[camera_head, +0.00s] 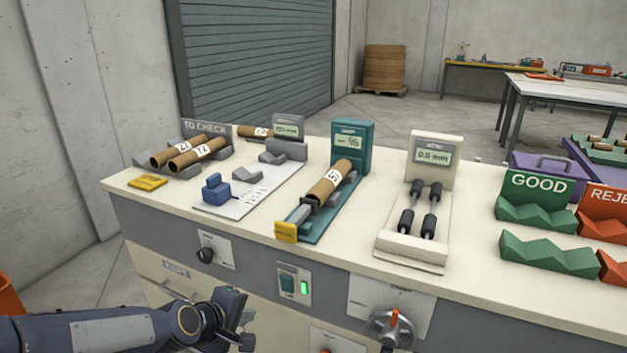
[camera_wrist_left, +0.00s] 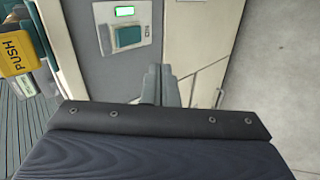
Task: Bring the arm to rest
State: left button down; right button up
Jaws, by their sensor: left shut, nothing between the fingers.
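My left arm comes in from the lower left of the head view, low in front of the bench (camera_head: 320,225). Its left gripper (camera_head: 238,316) is below the bench top, in front of the drawer side. The left gripper is shut and empty. In the left wrist view its dark fingers (camera_wrist_left: 160,86) are together, with the bench front beyond them. My right gripper is not in view.
On the bench, a teal tester (camera_head: 352,138) holds a cardboard tube (camera_head: 333,182). Other tubes (camera_head: 197,153) lie on grey cradles at left. A white roller gauge (camera_head: 433,160) and GOOD racks (camera_head: 540,186) stand to the right. A red-handled knob (camera_head: 393,325) projects from the front.

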pick_arm(q)
jog(key=s+a+r+m+g+p, duration=0.1)
jog(key=s+a+r+m+g, duration=0.15)
jog(key=s+m, duration=0.65)
jog(key=s+a+r+m+g, duration=0.1)
jog(key=s+r+m, duration=0.15)
jog(key=s, duration=1.15)
notch_tip(320, 180, up, 16)
jog(key=p, duration=1.6)
jog(key=shift+f, duration=0.25)
